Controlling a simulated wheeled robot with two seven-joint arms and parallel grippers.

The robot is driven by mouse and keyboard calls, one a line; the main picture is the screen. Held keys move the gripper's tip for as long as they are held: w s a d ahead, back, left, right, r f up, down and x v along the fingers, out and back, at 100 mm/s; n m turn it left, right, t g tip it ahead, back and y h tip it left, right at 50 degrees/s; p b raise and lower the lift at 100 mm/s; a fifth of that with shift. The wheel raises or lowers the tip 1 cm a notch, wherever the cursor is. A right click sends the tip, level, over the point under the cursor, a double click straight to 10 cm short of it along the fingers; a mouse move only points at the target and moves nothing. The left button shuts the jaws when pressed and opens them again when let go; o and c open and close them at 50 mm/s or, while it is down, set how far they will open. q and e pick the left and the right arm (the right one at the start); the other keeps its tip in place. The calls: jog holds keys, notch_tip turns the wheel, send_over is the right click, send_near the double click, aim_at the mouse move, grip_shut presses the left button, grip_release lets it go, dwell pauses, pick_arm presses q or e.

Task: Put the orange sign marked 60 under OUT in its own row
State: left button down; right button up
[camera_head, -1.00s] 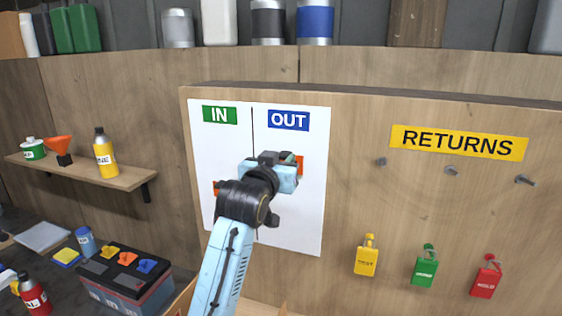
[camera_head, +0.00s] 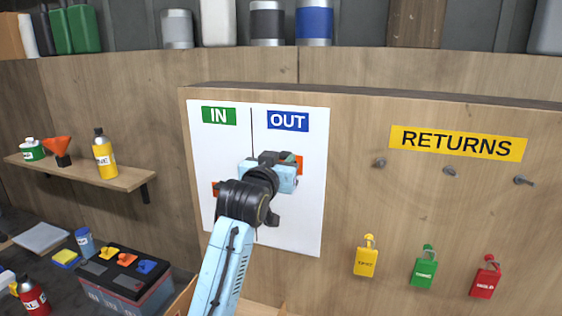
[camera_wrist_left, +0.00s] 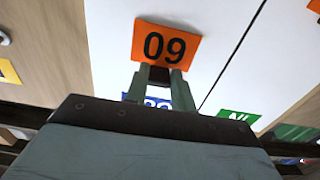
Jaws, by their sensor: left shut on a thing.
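The orange sign marked 60 (camera_wrist_left: 165,43) shows upside down in the left wrist view, in front of the white board's OUT column. My left gripper (camera_wrist_left: 161,76) is shut on its edge nearest the labels. In the head view my left gripper (camera_head: 288,172) is below the blue OUT label (camera_head: 288,121), and only a piece of the orange sign (camera_head: 299,163) shows behind it. I cannot tell whether the sign touches the white board (camera_head: 300,225). Another orange sign (camera_head: 215,188) is lower, under the green IN label (camera_head: 219,116), partly hidden by my arm. My right gripper is not in view.
A shelf (camera_head: 115,178) with bottles is at left. The board's lower right is clear.

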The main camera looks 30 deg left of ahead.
pick_arm(q)
jog(key=shift+r, duration=0.1)
dwell(0.8)
jog(key=c, duration=0.6)
grip_release()
jog(key=shift+w, duration=0.1)
jog(key=shift+v, duration=3.55)
